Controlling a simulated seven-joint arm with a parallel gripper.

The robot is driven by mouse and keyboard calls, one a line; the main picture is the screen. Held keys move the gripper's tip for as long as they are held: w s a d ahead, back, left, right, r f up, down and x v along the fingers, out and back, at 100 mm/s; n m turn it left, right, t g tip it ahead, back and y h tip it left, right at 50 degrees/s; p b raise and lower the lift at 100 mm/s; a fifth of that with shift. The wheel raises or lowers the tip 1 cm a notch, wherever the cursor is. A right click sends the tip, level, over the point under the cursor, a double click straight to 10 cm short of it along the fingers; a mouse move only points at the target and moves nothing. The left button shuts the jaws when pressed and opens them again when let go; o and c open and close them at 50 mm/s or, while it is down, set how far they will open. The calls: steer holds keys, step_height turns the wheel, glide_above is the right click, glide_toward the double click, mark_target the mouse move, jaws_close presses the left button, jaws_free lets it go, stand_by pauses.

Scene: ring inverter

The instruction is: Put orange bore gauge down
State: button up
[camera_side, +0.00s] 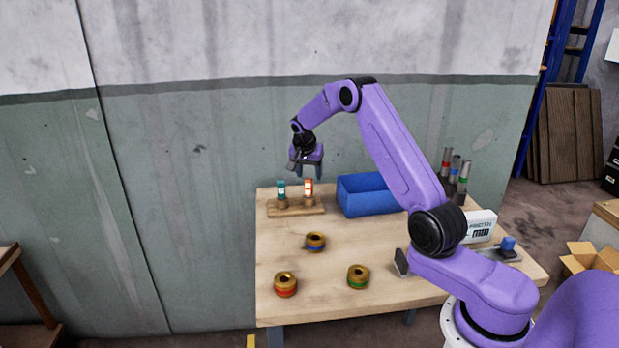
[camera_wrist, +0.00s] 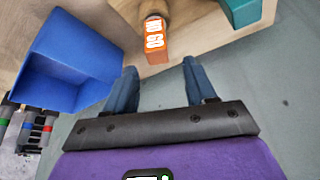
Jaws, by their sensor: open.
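The orange bore gauge (camera_side: 308,189) stands upright on the right side of a small wooden stand (camera_side: 318,210) at the back left of the table. A teal gauge (camera_side: 281,189) stands left of it. My gripper (camera_side: 306,170) is open and empty, just above the orange gauge. In the wrist view, the orange gauge (camera_wrist: 154,42) shows its "NO GO" label just ahead of the gap between my open fingertips (camera_wrist: 160,65), apart from both. Part of the teal gauge (camera_wrist: 243,10) shows at the upper right.
A blue bin (camera_side: 368,205) stands right of the stand. Brass rings with blue (camera_side: 315,242), red (camera_side: 286,285) and green (camera_side: 358,276) bands lie on the table. Several grey cylinders (camera_side: 454,170) and a white digital display (camera_side: 481,227) are at the right. Bare table surrounds the rings.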

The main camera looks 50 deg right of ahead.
steer(key=v, duration=1)
steer(key=s+a+r+n+y, duration=0.25)
steer(key=a+n, duration=0.45)
steer(key=a, duration=0.9)
steer(key=s+a+n, duration=0.6)
steer(key=s+a, duration=0.4)
steer(key=s+a+f+n+y, duration=0.1)
steer(key=s+n, duration=0.5)
steer(key=s, duration=0.8)
steer(key=s+a+f+n+g+y, duration=0.1)
steer(key=s+n, duration=0.6)
steer(key=s, duration=0.8)
steer(key=shift+s+a+f+g, duration=0.2)
steer(key=shift+s+f+g, duration=0.1)
steer(key=shift+f, duration=0.15)
